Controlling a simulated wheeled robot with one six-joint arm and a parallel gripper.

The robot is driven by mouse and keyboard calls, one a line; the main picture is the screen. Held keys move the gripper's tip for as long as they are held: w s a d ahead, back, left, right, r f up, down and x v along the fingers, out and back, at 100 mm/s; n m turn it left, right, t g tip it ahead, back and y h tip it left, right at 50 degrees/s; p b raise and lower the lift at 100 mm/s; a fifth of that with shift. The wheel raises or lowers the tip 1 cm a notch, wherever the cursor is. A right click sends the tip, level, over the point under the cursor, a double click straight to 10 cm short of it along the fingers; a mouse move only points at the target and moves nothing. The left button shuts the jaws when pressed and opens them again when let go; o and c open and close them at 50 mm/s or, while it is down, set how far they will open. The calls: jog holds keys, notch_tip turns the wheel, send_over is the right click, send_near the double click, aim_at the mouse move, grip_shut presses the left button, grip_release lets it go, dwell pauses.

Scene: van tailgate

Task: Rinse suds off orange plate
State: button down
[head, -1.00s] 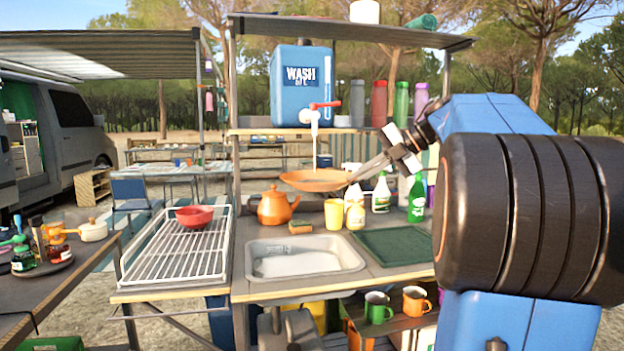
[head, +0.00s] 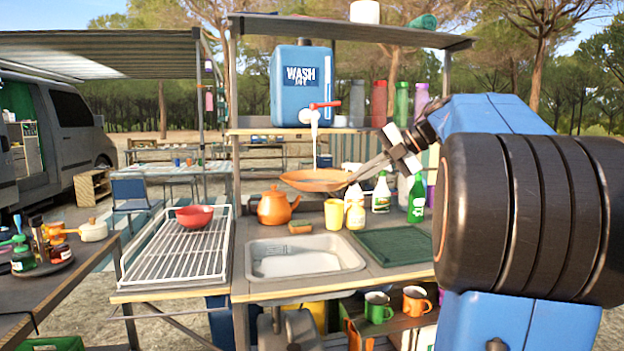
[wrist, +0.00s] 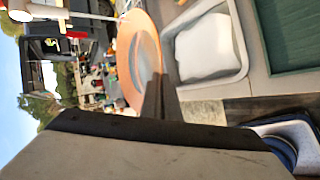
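The orange plate (head: 312,181) is held in the air above the sink counter, below the blue wash tank's tap (head: 308,116). A pale stream (head: 315,143) runs from the tap down to the plate; it also shows in the wrist view (wrist: 90,16). My gripper (head: 352,179) is shut on the plate's right edge in the head view. In the wrist view my gripper (wrist: 154,98) grips the rim of the plate (wrist: 124,60). The plate's middle looks pale grey there; I cannot tell whether that is suds or water.
The sink (head: 305,262) sits in the counter below, with a green mat (head: 394,244) to its right. An orange kettle (head: 275,207), sponge (head: 300,229), yellow cup (head: 334,214) and bottles (head: 381,193) stand behind. A red bowl (head: 195,216) sits on the drying rack (head: 175,255).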

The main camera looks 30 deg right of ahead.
jog(key=s+a+r, duration=0.1)
jog(key=s+r, duration=0.3)
jog(key=shift+s+a, duration=0.2)
jog(key=shift+s, duration=0.2)
dwell(0.4)
dwell(0.7)
